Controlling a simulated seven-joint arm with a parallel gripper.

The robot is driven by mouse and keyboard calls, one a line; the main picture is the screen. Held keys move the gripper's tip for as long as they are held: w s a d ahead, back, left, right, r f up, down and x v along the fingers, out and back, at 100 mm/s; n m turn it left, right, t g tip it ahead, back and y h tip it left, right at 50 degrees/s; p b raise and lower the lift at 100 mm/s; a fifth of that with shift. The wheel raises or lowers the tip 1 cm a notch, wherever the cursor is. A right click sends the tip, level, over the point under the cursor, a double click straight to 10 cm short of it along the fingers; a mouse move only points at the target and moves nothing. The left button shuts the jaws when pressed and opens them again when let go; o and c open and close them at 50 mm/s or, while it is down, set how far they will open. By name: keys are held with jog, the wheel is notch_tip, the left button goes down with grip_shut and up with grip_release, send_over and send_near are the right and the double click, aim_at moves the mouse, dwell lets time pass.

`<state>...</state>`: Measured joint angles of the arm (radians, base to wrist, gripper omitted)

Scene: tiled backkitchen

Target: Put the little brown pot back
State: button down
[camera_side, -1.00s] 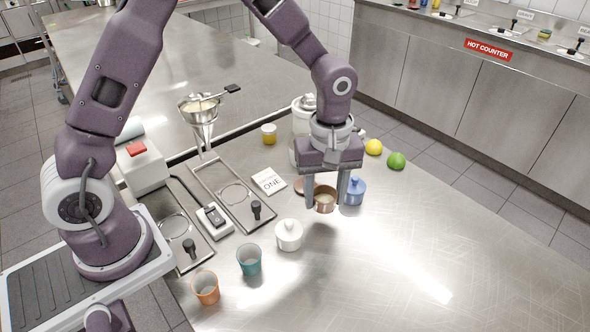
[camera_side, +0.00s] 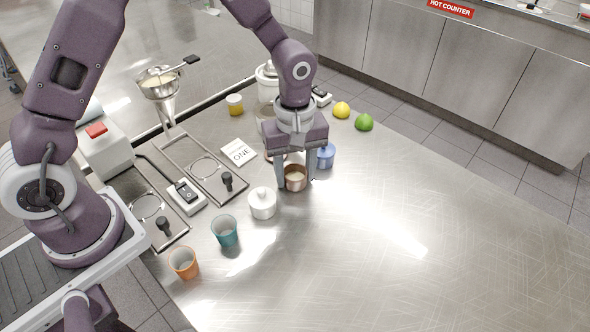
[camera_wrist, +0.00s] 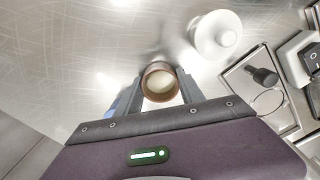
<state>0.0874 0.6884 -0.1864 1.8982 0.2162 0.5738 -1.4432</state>
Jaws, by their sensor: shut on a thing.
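The little brown pot (camera_side: 295,179) is upright between the two fingers of my gripper (camera_side: 296,182), which is shut on it. In the wrist view, the brown pot (camera_wrist: 159,83) shows its round rim and pale inside between the fingertips (camera_wrist: 159,92). It is at or just above the steel counter; I cannot tell whether it touches. A white lidded pot (camera_side: 262,204) stands to its lower left, apart from it. A blue lidded pot (camera_side: 326,157) stands behind and to the right, partly hidden by my right finger. Something brownish behind my left finger is mostly hidden.
A teal cup (camera_side: 225,232) and an orange cup (camera_side: 183,263) stand at the front left. A card marked ONE (camera_side: 239,152) lies near the metal stand trays (camera_side: 205,168). A lemon (camera_side: 341,110) and a lime (camera_side: 364,122) lie behind. The counter's right side is clear.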

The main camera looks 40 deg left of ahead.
jog(key=shift+f, duration=0.1)
jog(key=shift+c, duration=1.6)
grip_release()
jog(key=shift+r, duration=3.5)
